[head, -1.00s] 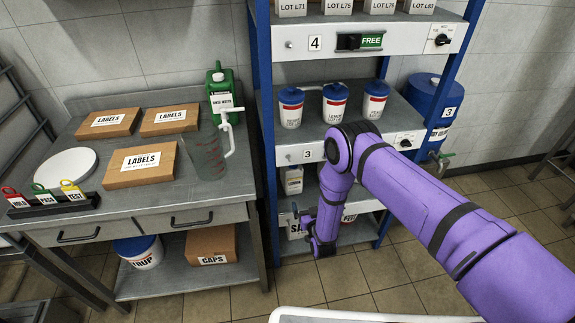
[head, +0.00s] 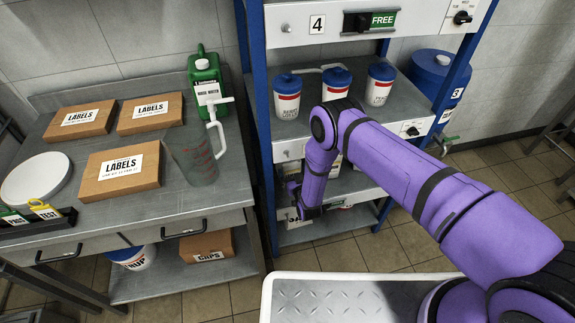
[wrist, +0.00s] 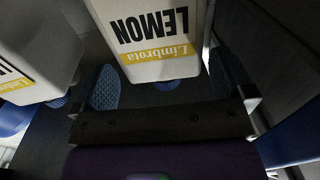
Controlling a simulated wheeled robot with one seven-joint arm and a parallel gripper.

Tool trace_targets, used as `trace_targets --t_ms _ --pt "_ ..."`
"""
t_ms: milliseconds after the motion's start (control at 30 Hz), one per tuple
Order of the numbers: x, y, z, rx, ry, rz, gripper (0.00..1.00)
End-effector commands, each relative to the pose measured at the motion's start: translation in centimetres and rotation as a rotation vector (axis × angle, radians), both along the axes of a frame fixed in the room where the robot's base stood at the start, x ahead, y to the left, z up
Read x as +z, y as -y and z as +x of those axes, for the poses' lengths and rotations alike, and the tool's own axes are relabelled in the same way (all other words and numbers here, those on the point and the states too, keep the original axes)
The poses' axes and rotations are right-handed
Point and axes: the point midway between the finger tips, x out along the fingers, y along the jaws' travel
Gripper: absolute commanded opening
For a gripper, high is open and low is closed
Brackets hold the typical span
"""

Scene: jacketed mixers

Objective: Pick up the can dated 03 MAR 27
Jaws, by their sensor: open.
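No date reading 03 MAR 27 is legible in any view, so I cannot tell which container is the can. In the wrist view, a white container (wrist: 150,38) with a yellow band reading "Limbrota" and "LEMON" appears upside down just ahead of my gripper (wrist: 163,84). My two blue-padded fingers stand apart, one to each side of its lower part in the picture, and I see no grip on it. A second similar container (wrist: 38,50) is to the left. In the head view my gripper (head: 304,205) is down at the rack's lower shelves, partly hidden by my arm.
Blue-lidded tubs (head: 287,97) stand on the rack shelf above my gripper. The rack's blue uprights (head: 258,120) and side wall are close. The left bench (head: 90,220) holds label boxes (head: 118,172), a clear jug (head: 195,160) and a green can (head: 205,80).

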Motion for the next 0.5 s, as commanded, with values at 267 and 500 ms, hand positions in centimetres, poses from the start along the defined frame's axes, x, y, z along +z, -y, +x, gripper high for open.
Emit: trace_targets --t_ms 267,500 --pt "0.3 -0.9 2.5 0.000 0.002 0.001 1.00" --pt "0.3 -1.7 4.9 0.000 0.001 -0.001 1.00"
